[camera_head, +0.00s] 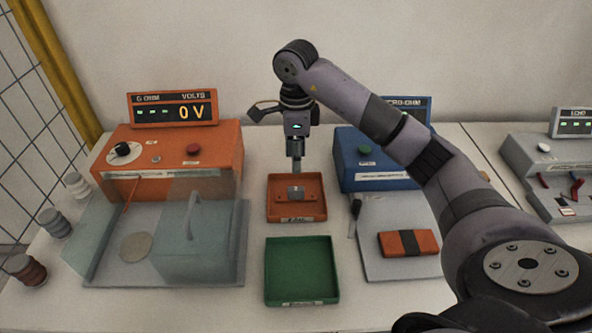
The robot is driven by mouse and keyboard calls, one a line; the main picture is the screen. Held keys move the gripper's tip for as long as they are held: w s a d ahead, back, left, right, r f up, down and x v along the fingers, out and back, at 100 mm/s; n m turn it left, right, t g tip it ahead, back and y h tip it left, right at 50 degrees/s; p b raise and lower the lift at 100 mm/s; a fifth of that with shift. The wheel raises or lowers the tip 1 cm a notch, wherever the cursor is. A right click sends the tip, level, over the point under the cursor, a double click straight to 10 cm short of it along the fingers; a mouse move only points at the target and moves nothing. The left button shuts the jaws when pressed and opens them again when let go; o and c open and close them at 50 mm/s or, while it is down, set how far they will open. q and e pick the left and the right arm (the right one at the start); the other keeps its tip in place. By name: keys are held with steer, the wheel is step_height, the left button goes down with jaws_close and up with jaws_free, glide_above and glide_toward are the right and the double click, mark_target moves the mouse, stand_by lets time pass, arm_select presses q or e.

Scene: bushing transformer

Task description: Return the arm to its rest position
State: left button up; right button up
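My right arm comes in from the right and reaches over to the middle of the bench. Its gripper (296,165) points down above the orange tray (283,216). A small grey metal piece (296,192) lies in that tray, just below the fingertips, and a gap seems to show between them. The fingers look narrow from this side, and I cannot tell whether they are open or shut. My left gripper is not in view.
A green tray (301,270) stands empty in front. An orange volt meter unit (215,150) with a clear-covered box (200,240) is at left. A blue unit (355,160) and grey plate (385,265) with an orange block (390,243) are at right.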

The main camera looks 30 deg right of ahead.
steer(key=shift+r, duration=0.25)
stand_by(0.3)
